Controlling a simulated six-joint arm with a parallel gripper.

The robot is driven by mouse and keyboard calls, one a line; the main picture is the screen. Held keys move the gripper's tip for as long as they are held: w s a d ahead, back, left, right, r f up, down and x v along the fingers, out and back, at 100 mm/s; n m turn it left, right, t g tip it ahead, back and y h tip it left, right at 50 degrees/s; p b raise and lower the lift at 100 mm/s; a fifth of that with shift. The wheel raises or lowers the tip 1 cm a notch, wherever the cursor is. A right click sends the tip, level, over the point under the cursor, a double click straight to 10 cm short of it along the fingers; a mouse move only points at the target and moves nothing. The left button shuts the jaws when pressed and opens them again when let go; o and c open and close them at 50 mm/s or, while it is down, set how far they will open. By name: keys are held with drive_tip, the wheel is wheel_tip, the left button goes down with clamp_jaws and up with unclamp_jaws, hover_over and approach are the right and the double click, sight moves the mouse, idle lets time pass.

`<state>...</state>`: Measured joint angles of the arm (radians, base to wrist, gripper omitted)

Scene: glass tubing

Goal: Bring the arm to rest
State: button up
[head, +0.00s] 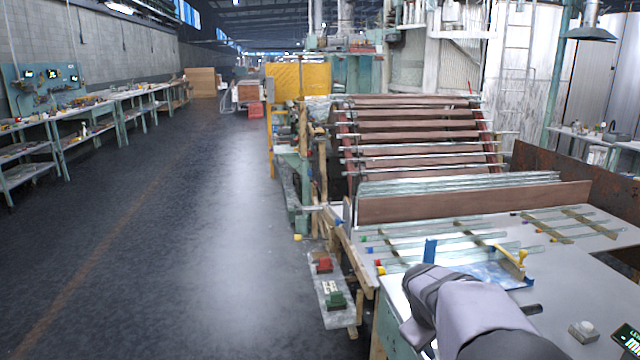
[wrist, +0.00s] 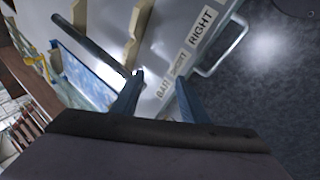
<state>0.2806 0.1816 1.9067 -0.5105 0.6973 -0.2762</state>
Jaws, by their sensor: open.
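My gripper (wrist: 160,84) shows in the wrist view with its two blue fingers apart and nothing between them. It is over the white table (wrist: 150,50), close to a printed label with the word RIGHT (wrist: 200,27). The left fingertip appears near the end of a dark rod (wrist: 97,44); I cannot tell whether they touch. In the head view my grey arm reaches in from the bottom over the table's near left part, and its fingers are hidden there.
Glass tubes (head: 440,240) with coloured ends lie on the table beyond my arm. A metal loop (wrist: 226,50) is at the table edge. The floor (head: 210,240) at left is clear.

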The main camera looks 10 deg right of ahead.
drive_tip(key=s+a+f+m+g+y+b, duration=0.1)
drive_tip(key=s+a+f+y, duration=0.1)
drive_tip(key=s+a+f, duration=0.35)
drive_tip(key=s+a+f+m+g+y, duration=0.1)
drive_tip(key=s+a+f+m, duration=0.15)
drive_tip(key=s+a, duration=0.6)
drive_tip(key=s+a+f+g+y+b, duration=0.1)
drive_tip(key=s+a+f+y, duration=0.1)
drive_tip(key=s+a+f, duration=0.4)
wheel_tip(320, 180, up, 20)
drive_tip(key=p, duration=1.9)
drive_tip(key=shift+s+a, duration=0.2)
drive_tip(key=shift+s, duration=0.1)
drive_tip(key=shift+f, duration=0.1)
wheel_tip(320, 180, down, 38)
drive_tip(key=b, duration=3.8)
